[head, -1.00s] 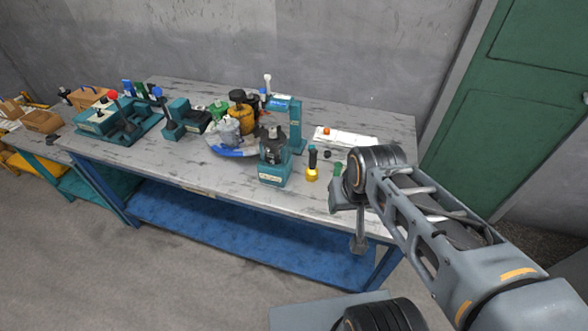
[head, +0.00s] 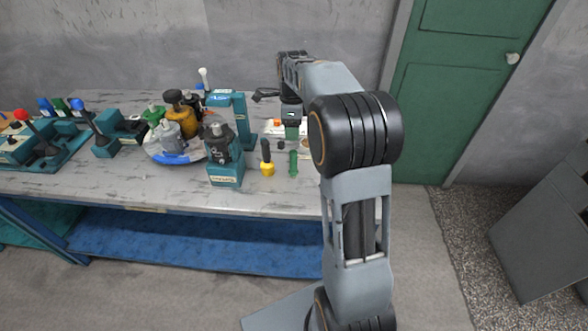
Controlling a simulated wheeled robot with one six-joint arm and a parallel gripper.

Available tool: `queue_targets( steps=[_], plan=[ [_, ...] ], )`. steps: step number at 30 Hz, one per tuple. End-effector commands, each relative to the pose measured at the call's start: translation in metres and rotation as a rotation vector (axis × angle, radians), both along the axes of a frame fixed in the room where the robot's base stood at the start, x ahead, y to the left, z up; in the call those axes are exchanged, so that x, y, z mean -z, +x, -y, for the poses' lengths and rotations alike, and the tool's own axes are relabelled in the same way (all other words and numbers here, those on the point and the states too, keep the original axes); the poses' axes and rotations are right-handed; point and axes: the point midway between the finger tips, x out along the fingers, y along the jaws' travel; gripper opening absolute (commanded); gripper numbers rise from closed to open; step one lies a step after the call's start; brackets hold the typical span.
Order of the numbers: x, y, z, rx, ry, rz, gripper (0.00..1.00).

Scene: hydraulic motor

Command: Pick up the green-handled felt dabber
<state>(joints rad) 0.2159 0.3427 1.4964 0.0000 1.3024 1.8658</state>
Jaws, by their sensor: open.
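A small upright green-handled piece (head: 293,162), which looks like the felt dabber, stands near the front right of the workbench. It is just right of a black-and-yellow tool (head: 267,160). Its lower end is too small to make out. My gripper (head: 276,100) is open above the back right of the bench, behind and above the green piece and apart from it. My own arm hides part of the bench to the right of it.
A teal press-like stand (head: 243,122) and a dark-topped teal fixture (head: 222,165) stand left of the green piece. A round tray (head: 158,157) holds motor-like parts. Lever fixtures (head: 35,150) fill the left. The bench front (head: 150,190) is clear.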

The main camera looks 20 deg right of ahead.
Motion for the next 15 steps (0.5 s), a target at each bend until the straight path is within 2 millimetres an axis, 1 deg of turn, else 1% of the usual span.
queue_targets(
  steps=[1,3,9,15],
  plan=[
    [0.012,0.000,0.001,0.005,0.001,-0.005,0.57],
    [0.024,0.000,0.001,0.007,0.001,-0.005,0.57],
    [0.055,-0.001,0.001,0.006,0.001,-0.004,0.57],
    [0.067,-0.001,0.001,0.005,0.000,-0.001,0.57]
  ],
)
